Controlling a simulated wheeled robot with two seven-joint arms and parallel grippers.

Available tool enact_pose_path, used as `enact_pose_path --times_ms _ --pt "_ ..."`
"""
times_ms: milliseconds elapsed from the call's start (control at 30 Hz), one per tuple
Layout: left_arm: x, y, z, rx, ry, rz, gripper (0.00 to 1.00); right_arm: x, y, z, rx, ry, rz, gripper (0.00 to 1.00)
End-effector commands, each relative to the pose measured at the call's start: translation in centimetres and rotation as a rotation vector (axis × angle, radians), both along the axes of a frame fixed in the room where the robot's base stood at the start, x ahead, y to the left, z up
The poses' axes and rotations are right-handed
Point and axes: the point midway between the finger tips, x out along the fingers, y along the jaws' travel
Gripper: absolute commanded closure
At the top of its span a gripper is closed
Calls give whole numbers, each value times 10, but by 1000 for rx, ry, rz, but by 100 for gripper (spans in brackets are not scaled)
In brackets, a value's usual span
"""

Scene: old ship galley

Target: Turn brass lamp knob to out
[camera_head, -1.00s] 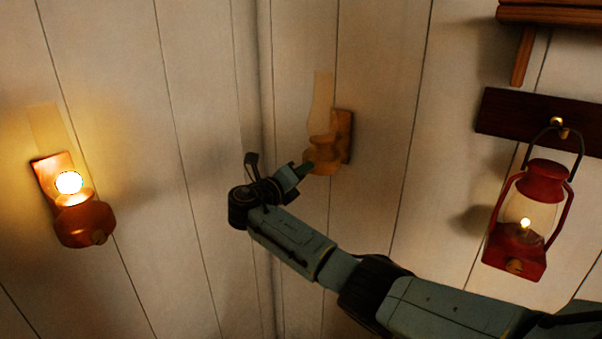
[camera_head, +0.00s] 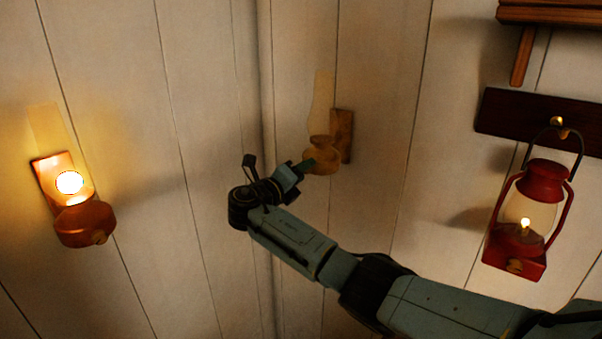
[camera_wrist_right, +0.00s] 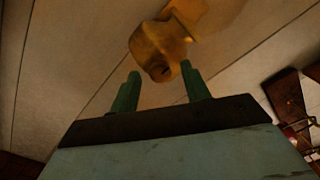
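The brass lamp (camera_head: 322,158) is on the wall near the corner, mid-view in the head view, with a pale glass chimney above a round body. No flame shows in it. In the right wrist view its rounded yellowish body (camera_wrist_right: 160,48) is just beyond the fingertips, with a small dark spot on its near end. I cannot make out its knob clearly. My right gripper (camera_head: 306,166) reaches the lamp's lower left side. In the wrist view its two green fingers (camera_wrist_right: 160,82) are apart with nothing between them. Contact cannot be told. My left gripper is not in view.
A lit copper-coloured wall lamp (camera_head: 84,222) with a small knob is on the left wall. A lit red lantern (camera_head: 520,240) hangs from a dark wooden rail (camera_head: 500,112) at the right, above my right arm. A wooden shelf (camera_head: 560,14) is at the top right.

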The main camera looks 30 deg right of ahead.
Motion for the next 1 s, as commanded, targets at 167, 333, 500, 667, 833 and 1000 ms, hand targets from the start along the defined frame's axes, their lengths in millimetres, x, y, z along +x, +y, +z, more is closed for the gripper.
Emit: enact_pose_path --times_ms 167,333,500,667,833,1000 --pt "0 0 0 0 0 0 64 0 0 1 -1 -2 0 53" --pt "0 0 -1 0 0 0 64 -1 5 1 -1 -2 3 53" --pt "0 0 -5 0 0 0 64 -11 29 -1 2 -4 5 53" --pt "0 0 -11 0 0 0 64 -25 64 -1 2 -2 6 53" --pt "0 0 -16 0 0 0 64 -39 96 -1 2 -2 3 53" --pt "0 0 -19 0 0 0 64 -48 117 0 1 -2 2 53"
